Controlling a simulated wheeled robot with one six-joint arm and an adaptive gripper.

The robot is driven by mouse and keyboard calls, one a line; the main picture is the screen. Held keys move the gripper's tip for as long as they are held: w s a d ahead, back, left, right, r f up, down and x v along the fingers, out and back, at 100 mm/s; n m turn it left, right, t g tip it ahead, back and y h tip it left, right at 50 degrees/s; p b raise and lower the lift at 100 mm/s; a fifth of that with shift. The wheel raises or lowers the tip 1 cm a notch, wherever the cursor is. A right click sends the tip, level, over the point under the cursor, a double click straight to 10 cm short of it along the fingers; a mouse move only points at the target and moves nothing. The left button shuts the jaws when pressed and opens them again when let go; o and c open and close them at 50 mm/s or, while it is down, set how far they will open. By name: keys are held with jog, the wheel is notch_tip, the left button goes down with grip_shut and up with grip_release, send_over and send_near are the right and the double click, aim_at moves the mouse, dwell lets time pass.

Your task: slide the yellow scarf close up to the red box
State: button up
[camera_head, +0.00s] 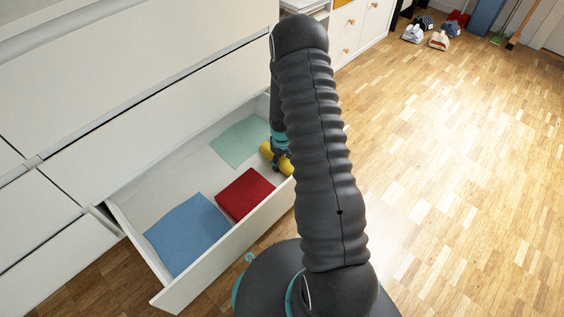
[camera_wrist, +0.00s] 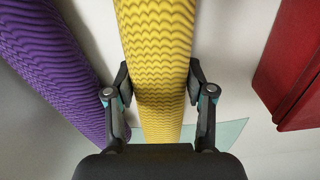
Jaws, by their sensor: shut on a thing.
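The yellow scarf (camera_wrist: 157,60) is a rolled, wavy-patterned bundle lying in the open drawer. My gripper (camera_wrist: 158,82) is shut on it, with one finger on each side. In the head view the scarf (camera_head: 284,163) shows partly behind my arm, near the drawer's right end. The red box (camera_head: 245,194) sits in the drawer to the left of the scarf in the head view. In the wrist view the red box (camera_wrist: 292,70) is at the right edge, with a gap of bare drawer floor between it and the scarf.
A purple rolled thing (camera_wrist: 45,65) lies close on the scarf's other side in the wrist view. A blue flat cloth (camera_head: 187,233) and a pale green sheet (camera_head: 240,141) lie in the drawer. The drawer's front wall (camera_head: 228,247) is a raised edge.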

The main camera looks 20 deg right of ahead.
aim_at(273, 175)
jog(key=shift+a, duration=0.1)
jog(key=shift+s+a, duration=0.35)
jog(key=shift+a, duration=0.4)
jog(key=shift+s+a, duration=0.3)
jog(key=shift+a, duration=0.45)
jog(key=shift+s+a, duration=0.35)
jog(key=shift+a, duration=0.4)
jog(key=o, duration=1.3)
jog(key=shift+r, duration=6)
